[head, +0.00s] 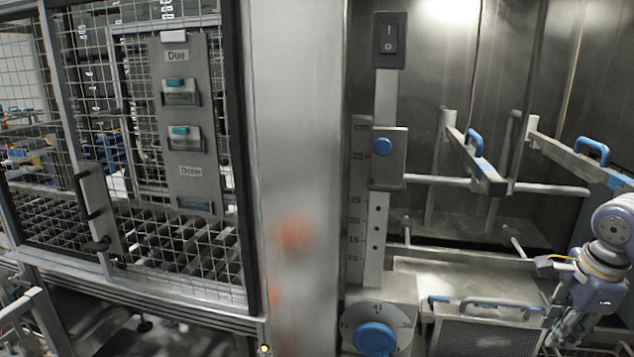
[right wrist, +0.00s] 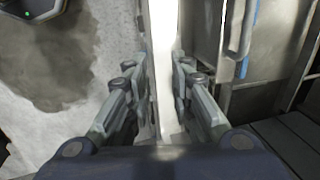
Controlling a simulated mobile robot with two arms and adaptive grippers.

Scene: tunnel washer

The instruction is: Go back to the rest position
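My right gripper (head: 562,335) is at the lower right of the head view, in front of the washer and beside its lower mesh tray. The right wrist view shows its two fingers (right wrist: 160,88) apart, with a visible gap and nothing held between them. A pale metal edge shows beyond the gap. My left gripper and left arm do not show in either view.
A washer bay with blue-handled bars (head: 475,165) is at right. A scale post with a switch (head: 389,40) and a blue dial (head: 375,338) stand mid-view. A mesh door (head: 100,210) is at left.

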